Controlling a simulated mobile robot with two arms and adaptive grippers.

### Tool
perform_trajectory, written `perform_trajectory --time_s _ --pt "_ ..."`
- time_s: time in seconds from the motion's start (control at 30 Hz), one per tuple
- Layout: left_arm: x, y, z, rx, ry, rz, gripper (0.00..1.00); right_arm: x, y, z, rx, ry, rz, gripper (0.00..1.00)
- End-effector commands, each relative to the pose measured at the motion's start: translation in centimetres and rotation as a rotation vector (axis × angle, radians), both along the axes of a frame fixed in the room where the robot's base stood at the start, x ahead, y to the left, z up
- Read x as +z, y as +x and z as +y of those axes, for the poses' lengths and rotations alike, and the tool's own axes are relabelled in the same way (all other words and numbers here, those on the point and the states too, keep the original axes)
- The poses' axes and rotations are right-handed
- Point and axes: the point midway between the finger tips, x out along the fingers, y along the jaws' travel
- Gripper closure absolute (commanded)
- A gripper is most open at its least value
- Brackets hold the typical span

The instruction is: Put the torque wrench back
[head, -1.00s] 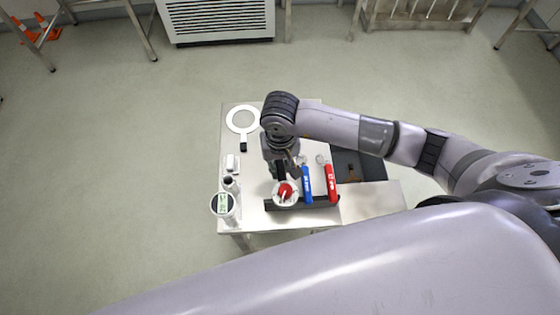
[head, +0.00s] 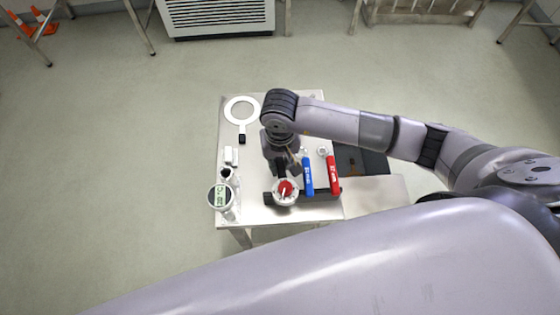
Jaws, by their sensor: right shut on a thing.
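My right gripper (head: 286,170) hangs over the small metal table, pointing down, at the near edge by a black rack (head: 268,198). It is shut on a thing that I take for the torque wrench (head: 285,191). Only a round, pale-rimmed part with a red centre shows, just below the fingers and over the rack; the rest is hidden. I cannot tell whether it touches the rack. A blue-handled tool (head: 307,178) and a red-handled tool (head: 333,176) stand side by side at the rack, right of the gripper. My left gripper is out of view.
A dark recess (head: 360,160) lies right. The near-right tabletop (head: 375,198) is bare.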

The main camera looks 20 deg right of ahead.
Motion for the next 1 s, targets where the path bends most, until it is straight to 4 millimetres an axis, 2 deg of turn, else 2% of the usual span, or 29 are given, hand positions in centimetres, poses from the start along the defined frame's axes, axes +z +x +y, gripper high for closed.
perform_trajectory --time_s 0.97,1.0 --pt "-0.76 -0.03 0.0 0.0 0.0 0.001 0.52 -0.23 0.0 0.02 0.0 0.001 0.0 1.0" --pt "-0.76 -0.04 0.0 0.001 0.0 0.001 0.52 -0.24 0.0 0.02 0.0 0.001 0.0 0.82"
